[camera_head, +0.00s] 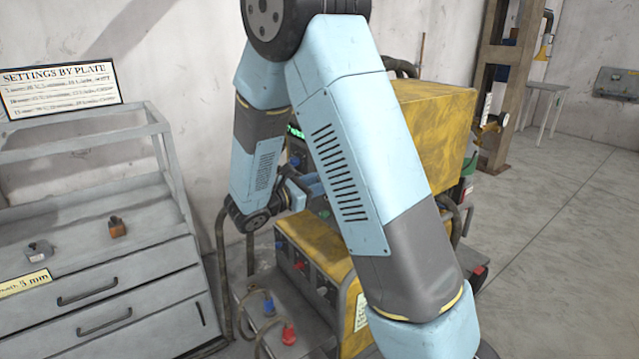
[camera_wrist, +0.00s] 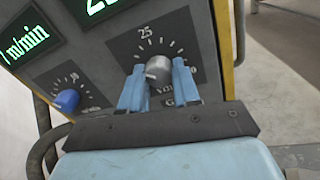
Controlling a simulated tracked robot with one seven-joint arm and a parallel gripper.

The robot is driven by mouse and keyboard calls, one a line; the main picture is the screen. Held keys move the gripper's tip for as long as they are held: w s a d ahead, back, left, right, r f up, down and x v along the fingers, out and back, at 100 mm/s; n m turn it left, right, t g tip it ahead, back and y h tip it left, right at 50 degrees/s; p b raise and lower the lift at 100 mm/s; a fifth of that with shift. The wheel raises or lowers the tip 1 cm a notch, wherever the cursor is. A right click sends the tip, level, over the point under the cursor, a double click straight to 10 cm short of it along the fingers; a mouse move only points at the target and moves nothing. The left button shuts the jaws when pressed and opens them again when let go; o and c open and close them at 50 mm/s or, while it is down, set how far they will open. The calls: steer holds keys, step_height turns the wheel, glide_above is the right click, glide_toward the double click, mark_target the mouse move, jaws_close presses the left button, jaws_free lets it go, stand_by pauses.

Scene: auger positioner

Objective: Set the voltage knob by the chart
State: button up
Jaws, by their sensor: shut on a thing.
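The voltage knob (camera_wrist: 158,69) is a grey round knob with a light pointer mark, in a ring of tick marks with "25" printed above it, in the wrist view. My gripper (camera_wrist: 158,84) has its two light-blue fingers on either side of the knob and is shut on it. The label below the knob is partly hidden by the fingers. My arm hides the knob in the head view.
A blue knob (camera_wrist: 67,100) sits left of the grey one, below a green "m/min" display (camera_wrist: 27,38). A second display (camera_wrist: 95,8) is cut off at the top. A grey drawer cabinet (camera_head: 110,262) stands left, bearing a "3 mm" label (camera_head: 25,284). The yellow machine (camera_head: 435,135) stands behind my arm.

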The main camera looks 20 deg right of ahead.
steer(key=shift+w+n, duration=0.1)
steer(key=shift+n, duration=0.2)
steer(key=n, duration=0.2)
steer(key=shift+r+n, duration=0.1)
steer(key=shift+n, duration=0.2)
steer(key=n, duration=0.4)
steer(key=shift+a, duration=0.1)
steer(key=n, duration=0.4)
steer(key=shift+r+n+g, duration=0.1)
steer(key=shift+n+g, duration=0.2)
steer(key=shift+g, duration=0.1)
steer(key=shift+n, duration=1.3)
steer(key=o, duration=0.8)
steer(key=shift+f, duration=0.2)
steer(key=shift+c, duration=0.2)
steer(key=o, duration=0.3)
steer(key=shift+r, duration=0.1)
